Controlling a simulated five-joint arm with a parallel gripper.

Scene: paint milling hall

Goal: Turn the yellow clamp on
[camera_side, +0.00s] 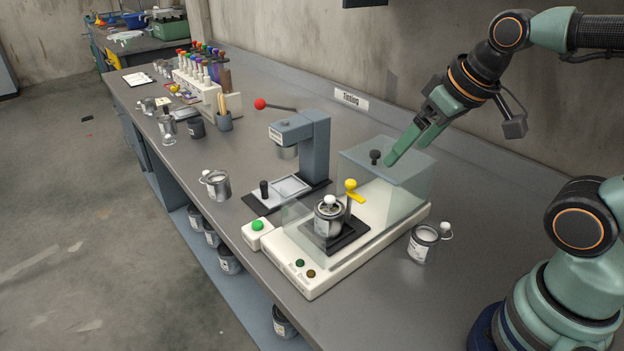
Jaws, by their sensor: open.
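The yellow clamp (353,188) has a round yellow knob on an upright rod and a short yellow arm. It stands inside a clear-sided machine with a cream base (385,237). A small metal can (328,222) with a white knob on top sits on a dark pad just left of the clamp. The clear cover (412,185) with a black knob (376,155) stands over the rear of the base. My gripper (409,153) is open and empty, in the air by the black knob, up and right of the clamp. I cannot tell whether it touches the cover.
A green button box (258,232) sits left of the base. A grey press (310,150) with a red-knobbed lever stands behind left. Bare bench (370,310) lies in front. A concrete wall rises behind.

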